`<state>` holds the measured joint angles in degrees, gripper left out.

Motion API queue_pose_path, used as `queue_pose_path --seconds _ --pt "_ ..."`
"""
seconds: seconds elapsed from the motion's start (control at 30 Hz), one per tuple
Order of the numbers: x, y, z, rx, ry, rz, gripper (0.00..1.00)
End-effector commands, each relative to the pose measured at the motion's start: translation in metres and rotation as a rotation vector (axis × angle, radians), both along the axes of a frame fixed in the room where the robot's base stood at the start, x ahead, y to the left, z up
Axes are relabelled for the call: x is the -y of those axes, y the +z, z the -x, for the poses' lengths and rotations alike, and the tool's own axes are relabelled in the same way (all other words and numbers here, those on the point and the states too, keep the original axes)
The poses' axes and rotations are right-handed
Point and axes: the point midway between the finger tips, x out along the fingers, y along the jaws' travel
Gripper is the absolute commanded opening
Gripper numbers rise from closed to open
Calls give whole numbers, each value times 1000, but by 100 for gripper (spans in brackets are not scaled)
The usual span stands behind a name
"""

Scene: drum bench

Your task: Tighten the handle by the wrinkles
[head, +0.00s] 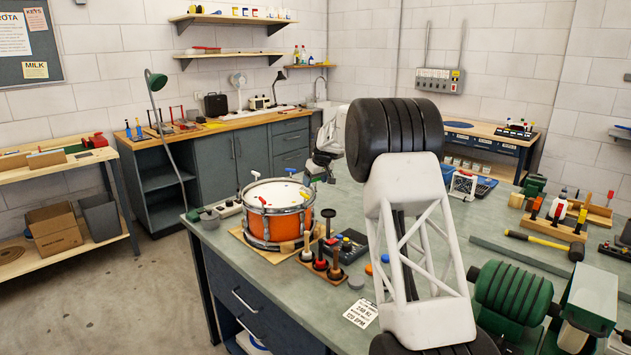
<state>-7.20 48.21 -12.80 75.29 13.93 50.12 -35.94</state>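An orange drum (276,222) with a pale head and metal rims stands on a wooden board (250,243) at the left of the bench. Several small coloured T-shaped handles stand around its rim. Wrinkles on the head are too small to make out. My gripper (314,176) is just above the back right rim, beside a handle there. My own arm hides part of it, and its fingers are too small to tell open from shut.
A label card (361,314) lies nearer. A hammer (540,241) and green machine (515,290) are at the right. My arm hides the bench's middle.

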Motion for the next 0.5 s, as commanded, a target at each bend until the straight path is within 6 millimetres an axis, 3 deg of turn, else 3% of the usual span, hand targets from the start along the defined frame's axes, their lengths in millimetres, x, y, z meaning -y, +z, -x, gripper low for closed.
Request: queue_pose_path --seconds 0.03,0.27,0.5 --pt "0 0 0 0 0 0 67" --pt "0 0 0 0 0 0 32" --pt "0 1 0 0 -10 0 32"
